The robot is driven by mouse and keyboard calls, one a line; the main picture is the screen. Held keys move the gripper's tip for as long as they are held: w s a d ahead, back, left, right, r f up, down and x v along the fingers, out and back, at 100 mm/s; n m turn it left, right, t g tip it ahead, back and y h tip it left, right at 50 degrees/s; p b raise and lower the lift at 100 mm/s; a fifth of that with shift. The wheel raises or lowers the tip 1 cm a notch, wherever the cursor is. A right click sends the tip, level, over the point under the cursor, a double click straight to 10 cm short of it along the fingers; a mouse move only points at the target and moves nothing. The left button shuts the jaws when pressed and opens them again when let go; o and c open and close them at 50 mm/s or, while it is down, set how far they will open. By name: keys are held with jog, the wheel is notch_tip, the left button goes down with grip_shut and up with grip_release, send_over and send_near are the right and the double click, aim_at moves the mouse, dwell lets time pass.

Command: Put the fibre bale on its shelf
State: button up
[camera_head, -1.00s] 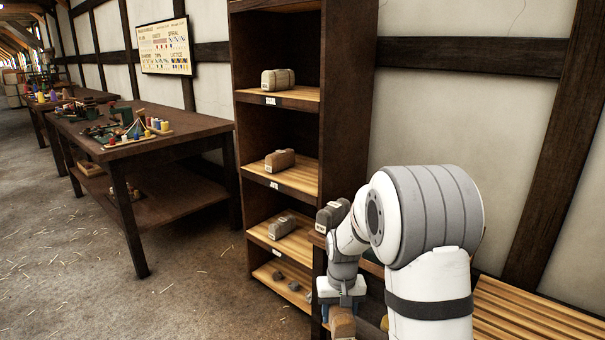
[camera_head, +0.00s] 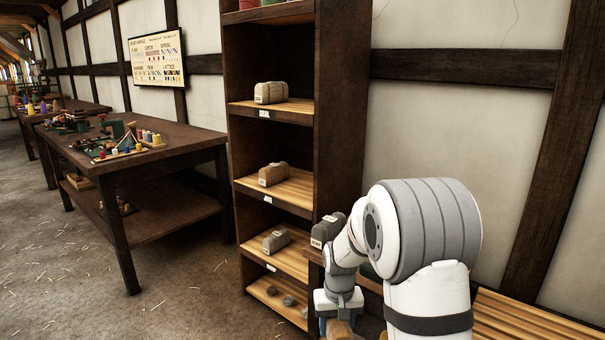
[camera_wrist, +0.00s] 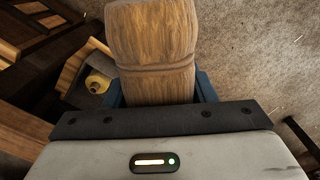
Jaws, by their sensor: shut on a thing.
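My gripper (camera_wrist: 158,92) is shut on a brown fibre bale (camera_wrist: 150,45) with a band round its middle; blue fingers grip its two sides. In the head view the bale (camera_head: 340,329) shows only partly at the bottom edge, below my gripper. A tall dark wooden shelf unit (camera_head: 343,110) stands ahead, left of my arm, with labelled boards. A pale bale (camera_head: 271,92) sits on the upper board, a tan-brown bale (camera_head: 273,174) on the middle one, and a grey bale (camera_head: 276,240) on the lower one. The label writing is too small to read.
Another grey bale (camera_head: 325,231) sits beside the shelf, close to my arm. Dark lumps (camera_head: 288,300) lie on the bottom board. A workbench (camera_head: 150,145) with spools stands at left. A slatted wooden surface (camera_head: 520,315) is at right. The floor (camera_head: 60,240) at left is open.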

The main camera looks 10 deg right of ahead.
aim_at(340, 328)
jog(key=shift+d+r+p, duration=0.25)
jog(key=shift+d+p, duration=0.05)
jog(key=shift+p, duration=0.05)
notch_tip(340, 328, up, 15)
jog(key=s+p, duration=0.2)
jog(key=p, duration=2.3)
jog(key=shift+s+p, duration=0.2)
jog(key=shift+p, duration=0.1)
jog(key=shift+f, duration=0.1)
